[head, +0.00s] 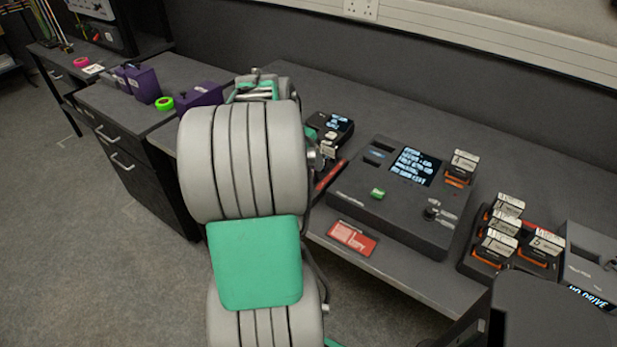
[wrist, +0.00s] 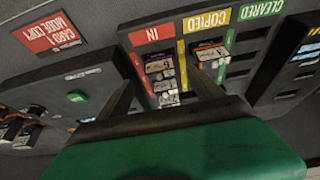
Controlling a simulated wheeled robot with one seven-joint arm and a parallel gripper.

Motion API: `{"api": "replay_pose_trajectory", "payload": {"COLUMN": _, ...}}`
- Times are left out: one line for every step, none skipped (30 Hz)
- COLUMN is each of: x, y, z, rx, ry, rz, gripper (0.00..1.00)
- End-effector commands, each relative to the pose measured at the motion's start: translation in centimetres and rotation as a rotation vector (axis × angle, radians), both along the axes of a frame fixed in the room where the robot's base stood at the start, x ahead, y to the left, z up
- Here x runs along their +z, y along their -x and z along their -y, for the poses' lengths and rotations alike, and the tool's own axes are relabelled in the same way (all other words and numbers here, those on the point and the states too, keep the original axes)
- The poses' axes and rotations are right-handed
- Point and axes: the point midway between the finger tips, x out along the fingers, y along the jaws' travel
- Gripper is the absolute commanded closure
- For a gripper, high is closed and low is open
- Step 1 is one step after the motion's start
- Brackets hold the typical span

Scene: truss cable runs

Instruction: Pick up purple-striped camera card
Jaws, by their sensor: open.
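In the wrist view a dark rack (wrist: 132,40) has sections labelled IN, COPIED and CLEARED. Several small cards with white labels stand in the IN section. One of them (wrist: 163,85) seems to carry a purple stripe, but the picture is too small to be sure. Another card (wrist: 210,53) sits under COPIED. My gripper (wrist: 160,76) is open, its two dark fingers on either side of the IN cards, with nothing held between them. Whether a finger touches a card cannot be told. In the head view my arm hides the gripper and most of the rack.
A dark console with a lit screen (head: 415,166) stands right of my arm, with a red card sign (head: 352,238) in front. Several orange-marked cards (head: 501,246) stand in a holder further right. Purple boxes (head: 143,84) and a green tape roll (head: 164,103) lie at left.

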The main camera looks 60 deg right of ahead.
Motion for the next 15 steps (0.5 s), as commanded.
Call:
{"api": "replay_pose_trajectory", "payload": {"x": -0.7, "y": 0.1, "z": 0.2, "rx": -0.001, "ry": -0.002, "rz": -0.001, "gripper": 0.24}}
{"api": "replay_pose_trajectory", "payload": {"x": -1.0, "y": 0.1, "z": 0.4, "rx": 0.0, "ry": -0.002, "rz": -0.002, "gripper": 0.24}}
{"api": "replay_pose_trajectory", "payload": {"x": -1.6, "y": 0.2, "z": 0.6, "rx": 0.001, "ry": -0.004, "rz": -0.002, "gripper": 0.24}}
{"api": "replay_pose_trajectory", "payload": {"x": -1.9, "y": 0.2, "z": 0.7, "rx": 0.001, "ry": -0.003, "rz": -0.001, "gripper": 0.24}}
{"api": "replay_pose_trajectory", "payload": {"x": -2.3, "y": 0.3, "z": 0.9, "rx": 0.001, "ry": -0.003, "rz": -0.002, "gripper": 0.24}}
{"api": "replay_pose_trajectory", "payload": {"x": -2.9, "y": 0.4, "z": 1.1, "rx": 0.002, "ry": -0.005, "rz": -0.003, "gripper": 0.24}}
{"api": "replay_pose_trajectory", "payload": {"x": -3.4, "y": 0.4, "z": 1.3, "rx": 0.002, "ry": -0.004, "rz": -0.002, "gripper": 0.24}}
{"api": "replay_pose_trajectory", "payload": {"x": -4.0, "y": 0.4, "z": 1.5, "rx": 0.003, "ry": -0.005, "rz": -0.003, "gripper": 0.24}}
{"api": "replay_pose_trajectory", "payload": {"x": -4.7, "y": 0.5, "z": 1.8, "rx": 0.003, "ry": -0.005, "rz": -0.003, "gripper": 0.24}}
{"api": "replay_pose_trajectory", "payload": {"x": -5.2, "y": 0.5, "z": 2.0, "rx": 0.002, "ry": -0.004, "rz": -0.001, "gripper": 0.24}}
{"api": "replay_pose_trajectory", "payload": {"x": -5.6, "y": 0.5, "z": 2.2, "rx": 0.002, "ry": -0.003, "rz": -0.002, "gripper": 0.24}}
{"api": "replay_pose_trajectory", "payload": {"x": -5.9, "y": 0.5, "z": 2.4, "rx": 0.003, "ry": -0.002, "rz": -0.001, "gripper": 0.24}}
{"api": "replay_pose_trajectory", "payload": {"x": -6.1, "y": 0.5, "z": 2.5, "rx": 0.003, "ry": -0.001, "rz": 0.0, "gripper": 0.24}}
{"api": "replay_pose_trajectory", "payload": {"x": -6.2, "y": 0.5, "z": 2.5, "rx": 0.003, "ry": -0.001, "rz": 0.0, "gripper": 0.24}}
{"api": "replay_pose_trajectory", "payload": {"x": -6.3, "y": 0.5, "z": 2.6, "rx": 0.004, "ry": 0.0, "rz": 0.001, "gripper": 0.24}}
